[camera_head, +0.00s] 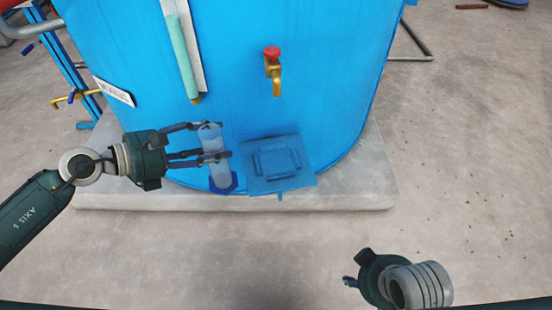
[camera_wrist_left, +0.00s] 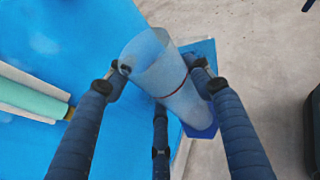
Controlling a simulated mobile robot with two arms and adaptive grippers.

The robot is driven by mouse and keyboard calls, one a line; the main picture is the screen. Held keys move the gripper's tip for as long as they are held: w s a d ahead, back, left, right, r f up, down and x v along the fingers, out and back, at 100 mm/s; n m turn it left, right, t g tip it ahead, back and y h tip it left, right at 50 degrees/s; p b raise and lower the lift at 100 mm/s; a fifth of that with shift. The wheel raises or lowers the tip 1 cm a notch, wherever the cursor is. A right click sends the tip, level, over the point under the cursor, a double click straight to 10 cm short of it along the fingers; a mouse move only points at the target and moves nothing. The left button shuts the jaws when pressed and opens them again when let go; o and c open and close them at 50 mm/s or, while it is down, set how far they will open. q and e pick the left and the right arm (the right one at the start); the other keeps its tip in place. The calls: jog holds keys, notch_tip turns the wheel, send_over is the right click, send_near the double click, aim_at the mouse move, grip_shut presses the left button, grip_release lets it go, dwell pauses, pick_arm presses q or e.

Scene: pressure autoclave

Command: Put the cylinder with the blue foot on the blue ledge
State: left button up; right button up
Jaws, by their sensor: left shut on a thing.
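The clear cylinder (camera_head: 214,172) has a blue foot (camera_head: 227,187) at its lower end. It stands about upright in the head view, just left of the blue ledge (camera_head: 279,186). My left gripper (camera_head: 216,144) reaches in from the left and is shut around the cylinder's upper part. In the left wrist view the cylinder (camera_wrist_left: 169,70) sits between the fingers, with its open rim towards the camera and a red line around it. Its foot (camera_wrist_left: 201,120) shows below. My right gripper (camera_head: 362,270) is at the lower right, away from the cylinder; its finger opening is unclear.
The large blue autoclave vessel (camera_head: 325,70) stands right behind the ledge, on a pale concrete slab (camera_head: 350,194). A brass tap with a red knob (camera_head: 272,72) sticks out above the ledge. A green-and-white gauge tube (camera_head: 184,50) is at upper left.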

pick_arm(q)
jog(key=w+d+r+x, duration=0.1)
jog(key=r+x, duration=0.2)
jog(key=x, duration=1.4)
jog(key=shift+d+b, duration=0.25)
jog(key=shift+b, duration=0.1)
jog(key=shift+w, duration=0.1)
jog(key=shift+f, duration=0.1)
jog(key=o, duration=1.7)
